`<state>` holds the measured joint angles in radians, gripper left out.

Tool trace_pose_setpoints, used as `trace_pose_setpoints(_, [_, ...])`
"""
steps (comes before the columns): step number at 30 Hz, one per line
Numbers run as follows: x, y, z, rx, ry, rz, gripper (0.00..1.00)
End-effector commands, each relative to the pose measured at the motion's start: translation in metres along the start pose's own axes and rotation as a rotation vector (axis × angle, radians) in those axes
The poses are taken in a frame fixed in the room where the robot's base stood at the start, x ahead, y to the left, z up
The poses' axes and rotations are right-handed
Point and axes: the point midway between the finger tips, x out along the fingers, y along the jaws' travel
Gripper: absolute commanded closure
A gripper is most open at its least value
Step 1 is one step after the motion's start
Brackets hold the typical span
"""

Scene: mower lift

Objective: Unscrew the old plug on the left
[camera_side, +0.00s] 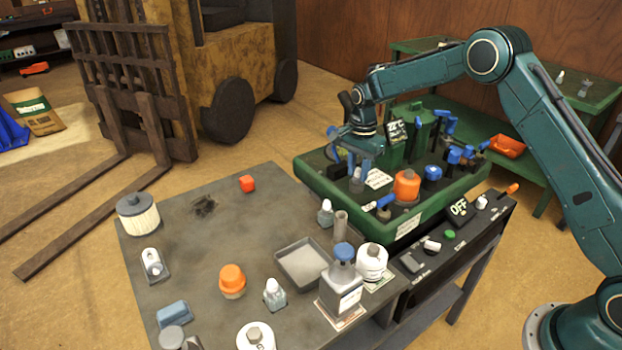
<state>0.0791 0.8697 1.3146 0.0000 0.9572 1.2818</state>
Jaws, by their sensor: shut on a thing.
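My gripper (353,172) reaches down over the left part of the green mower deck (407,232) on the lift. Its fingers are shut on a small pale piece, which looks like the old plug on the left (356,184). Most of the plug is hidden by the fingers, so I cannot tell how far it sits in its seat. An orange cap (407,185) and a blue cap (433,173) stand on the deck to the right of my gripper.
The grey bench (190,250) in front holds several bottles, a shallow tray (303,262), an orange-capped jar (232,280) and a filter (138,215). A switch panel (455,235) with an OFF sign lies beside the deck. A forklift (150,80) stands behind.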

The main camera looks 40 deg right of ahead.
Motion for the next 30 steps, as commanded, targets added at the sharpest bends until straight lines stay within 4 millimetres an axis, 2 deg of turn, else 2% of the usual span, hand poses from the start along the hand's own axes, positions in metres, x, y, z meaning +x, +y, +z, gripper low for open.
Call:
trace_pose_setpoints(14, [0.0003, 0.0, -0.0004, -0.053, 0.0, 0.0, 0.98])
trace_pose_setpoints(30, [0.0003, -0.0001, -0.0003, -0.466, 0.0, 0.0, 0.98])
